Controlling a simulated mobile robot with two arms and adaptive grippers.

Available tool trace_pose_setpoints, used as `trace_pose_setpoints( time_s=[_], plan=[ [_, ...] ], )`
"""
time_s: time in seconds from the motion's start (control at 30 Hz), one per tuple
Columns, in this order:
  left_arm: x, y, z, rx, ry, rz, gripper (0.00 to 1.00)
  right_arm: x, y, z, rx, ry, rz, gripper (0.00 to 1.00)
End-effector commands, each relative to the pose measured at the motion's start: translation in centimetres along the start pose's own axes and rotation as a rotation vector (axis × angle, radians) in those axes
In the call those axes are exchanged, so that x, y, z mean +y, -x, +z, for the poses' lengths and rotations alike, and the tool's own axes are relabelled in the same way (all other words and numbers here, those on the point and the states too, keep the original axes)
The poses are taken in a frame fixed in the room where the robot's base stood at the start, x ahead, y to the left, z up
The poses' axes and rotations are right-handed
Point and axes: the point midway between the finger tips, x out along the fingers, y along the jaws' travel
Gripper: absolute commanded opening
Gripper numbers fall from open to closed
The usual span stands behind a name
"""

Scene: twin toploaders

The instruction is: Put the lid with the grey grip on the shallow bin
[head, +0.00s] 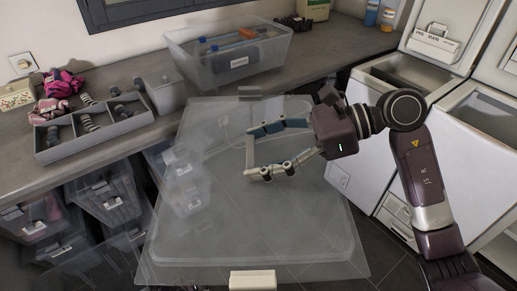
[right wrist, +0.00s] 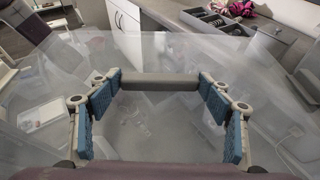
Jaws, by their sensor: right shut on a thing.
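A large clear lid (head: 300,215) fills the middle of the head view, with floor and bins showing dimly through it. My right gripper (head: 250,150) reaches in from the right over it, fingers pointing left. In the right wrist view, the blue-padded fingers stand either side of a grey grip (right wrist: 160,83) on the clear sheet, and the gripper is shut on this grip. An open clear bin (head: 205,68) with a white label stands on the counter, holding bottles and an orange thing. I cannot tell whether it is the shallow bin. My left gripper is out of view.
A grey divided tray (head: 95,152) and a small grey box (head: 165,92) stand on the counter (head: 310,68), left of the clear bin. Several clear bins (head: 103,195) are on the floor below. White toploaders (head: 450,140) stand at right. A cream block (head: 252,281) shows at the bottom edge.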

Motion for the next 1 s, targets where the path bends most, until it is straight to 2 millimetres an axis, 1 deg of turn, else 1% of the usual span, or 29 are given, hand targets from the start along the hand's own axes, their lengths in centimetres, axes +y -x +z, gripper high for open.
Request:
trace_pose_setpoints(
  time_s=[0.03, 0.07, 0.1, 0.17, 0.2, 0.27, 0.3, 0.37, 0.4, 0.5, 0.6, 0.7, 0.8, 1.0],
  plan=[
    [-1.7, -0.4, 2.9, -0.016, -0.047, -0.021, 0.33, 0.0, 0.0, 0.1, -0.002, 0.001, -0.001, 0.41],
    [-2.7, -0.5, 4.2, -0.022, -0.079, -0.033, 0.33, 0.0, 0.0, 0.1, -0.002, 0.001, -0.001, 0.41],
    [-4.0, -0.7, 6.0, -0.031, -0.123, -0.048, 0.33, 0.0, 0.0, 0.1, -0.002, 0.001, -0.001, 0.41],
    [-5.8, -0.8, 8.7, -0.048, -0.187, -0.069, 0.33, 0.0, 0.0, 0.1, -0.002, 0.001, -0.001, 0.41],
    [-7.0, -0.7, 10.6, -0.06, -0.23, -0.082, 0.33, 0.0, 0.0, 0.1, -0.002, 0.001, -0.001, 0.41],
    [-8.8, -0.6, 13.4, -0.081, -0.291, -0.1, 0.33, 0.0, 0.0, 0.1, -0.002, 0.001, -0.001, 0.41],
    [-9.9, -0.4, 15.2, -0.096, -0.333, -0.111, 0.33, 0.0, 0.0, 0.1, -0.002, 0.001, -0.001, 0.41],
    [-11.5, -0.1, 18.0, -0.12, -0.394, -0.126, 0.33, 0.0, 0.0, 0.1, -0.002, 0.001, -0.001, 0.41],
    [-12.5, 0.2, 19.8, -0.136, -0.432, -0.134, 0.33, 0.0, 0.0, 0.1, -0.002, 0.001, -0.001, 0.41],
    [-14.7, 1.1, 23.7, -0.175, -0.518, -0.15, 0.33, 0.0, 0.0, 0.1, -0.002, 0.001, -0.001, 0.41],
    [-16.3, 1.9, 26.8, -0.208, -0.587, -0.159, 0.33, 0.0, 0.0, 0.1, -0.002, 0.001, -0.001, 0.41],
    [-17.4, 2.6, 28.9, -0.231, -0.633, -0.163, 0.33, 0.0, 0.0, 0.1, -0.002, 0.001, -0.001, 0.41],
    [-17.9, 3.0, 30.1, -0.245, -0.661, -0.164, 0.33, 0.0, 0.0, 0.1, -0.002, 0.001, -0.001, 0.41],
    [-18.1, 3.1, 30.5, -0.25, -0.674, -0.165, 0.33, 0.0, 0.1, -0.1, -0.002, -0.001, -0.005, 0.41]
  ],
)
